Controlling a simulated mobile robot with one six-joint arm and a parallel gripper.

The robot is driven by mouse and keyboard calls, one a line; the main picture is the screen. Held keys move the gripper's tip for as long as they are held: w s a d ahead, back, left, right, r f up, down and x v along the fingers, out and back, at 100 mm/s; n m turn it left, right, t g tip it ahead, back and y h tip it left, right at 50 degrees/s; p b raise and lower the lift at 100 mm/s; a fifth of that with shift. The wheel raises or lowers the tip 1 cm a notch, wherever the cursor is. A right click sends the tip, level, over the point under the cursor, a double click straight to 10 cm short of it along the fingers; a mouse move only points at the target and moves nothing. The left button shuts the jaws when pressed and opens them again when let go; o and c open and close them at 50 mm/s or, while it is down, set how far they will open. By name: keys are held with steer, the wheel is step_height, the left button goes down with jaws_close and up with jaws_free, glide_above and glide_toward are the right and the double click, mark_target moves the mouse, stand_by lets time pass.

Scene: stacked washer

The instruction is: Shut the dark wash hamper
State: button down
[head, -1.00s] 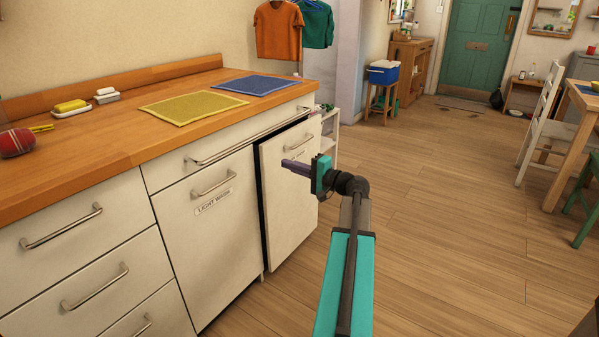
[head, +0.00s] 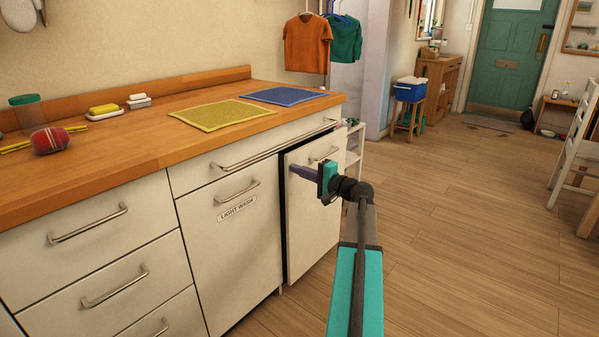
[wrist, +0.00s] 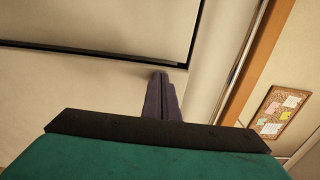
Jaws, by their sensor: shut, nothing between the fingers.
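The hamper front (head: 313,215) right of the one labelled "LIGHT WASH" is a cream panel with a bar handle (head: 323,154). It stands out from the cabinet, with a dark gap along its top and left edge, so it is partly open. Its label is hidden behind my gripper. My gripper (head: 293,168) is shut and empty, its purple fingers pointing left across the upper part of this front, below the handle. In the wrist view the closed fingers (wrist: 160,80) end close to a pale panel; I cannot tell whether they touch it.
The light wash hamper (head: 233,250) is closed flush on the left, with drawers (head: 100,245) beyond it. The wooden worktop (head: 150,150) overhangs above. A white shelf rack (head: 354,150) stands just past the open front. The wooden floor (head: 460,240) to the right is clear.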

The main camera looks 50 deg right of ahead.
mark_target(288, 165)
steer(key=w, duration=0.4)
steer(key=shift+w+a+r, duration=0.15)
steer(key=shift+w+a, duration=0.05)
steer(key=shift+w, duration=0.2)
steer(key=shift+r, duration=0.1)
steer(key=s+d+p, duration=0.1)
steer(key=s+p, duration=0.2)
steer(key=s, duration=1.1)
steer(key=shift+s+f+p, duration=0.25)
steer(key=shift+p, duration=0.1)
